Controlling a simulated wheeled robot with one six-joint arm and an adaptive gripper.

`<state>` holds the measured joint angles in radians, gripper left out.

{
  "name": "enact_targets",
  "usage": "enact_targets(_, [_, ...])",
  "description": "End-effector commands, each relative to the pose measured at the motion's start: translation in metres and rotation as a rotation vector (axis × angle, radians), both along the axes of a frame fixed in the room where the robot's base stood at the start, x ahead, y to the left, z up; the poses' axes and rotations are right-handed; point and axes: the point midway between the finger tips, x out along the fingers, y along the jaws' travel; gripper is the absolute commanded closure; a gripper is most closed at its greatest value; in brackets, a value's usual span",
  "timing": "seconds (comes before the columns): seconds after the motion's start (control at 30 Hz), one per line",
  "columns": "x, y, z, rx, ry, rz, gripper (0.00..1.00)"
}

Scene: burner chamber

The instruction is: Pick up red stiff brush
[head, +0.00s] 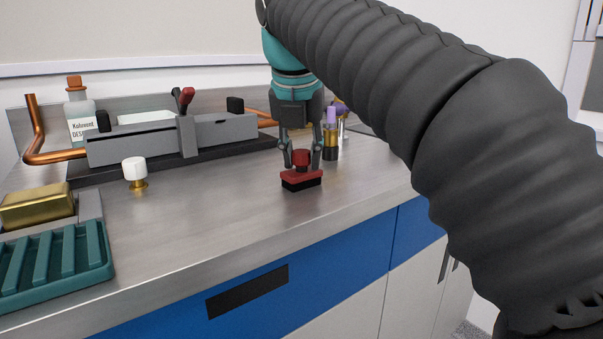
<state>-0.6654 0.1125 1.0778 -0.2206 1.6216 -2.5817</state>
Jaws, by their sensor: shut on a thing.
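The red stiff brush (301,178) is on the right part of the steel worktop, with a red body, a round red knob on top and dark bristles below. My gripper (301,157) comes down from above and is shut on the brush's knob, one finger on each side. The brush is upright. I cannot tell whether its bristles touch the worktop or hang just above it.
Bottles with purple and yellow parts (331,135) stand close behind my gripper. A grey burner unit (150,142) with copper pipe is at the back left. A white-topped brass knob (135,172), a gold block (37,208) and a teal ribbed tray (55,265) are left. The front middle worktop is clear.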

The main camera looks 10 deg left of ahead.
Motion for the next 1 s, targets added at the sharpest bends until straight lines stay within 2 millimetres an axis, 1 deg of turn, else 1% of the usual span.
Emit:
enact_targets(0.2, [0.0,0.0,0.0,0.0,0.0,0.0,1.0])
enact_targets(0.37, [0.0,0.0,0.009,0.0,0.0,0.0,1.0])
enact_targets(0.47, [0.001,0.001,0.021,0.0,0.0,0.0,1.0])
enact_targets(0.57, [0.001,0.001,0.04,0.001,-0.001,-0.001,1.0])
enact_targets(0.6, [0.001,0.001,0.05,0.001,-0.002,-0.001,1.0])
enact_targets(0.67, [0.0,-0.017,0.053,0.001,-0.002,-0.006,1.0])
enact_targets(0.8, [-0.001,-0.049,0.072,0.002,-0.003,-0.006,1.0])
enact_targets(1.0, [-0.002,-0.087,0.094,0.001,-0.002,-0.006,1.0])
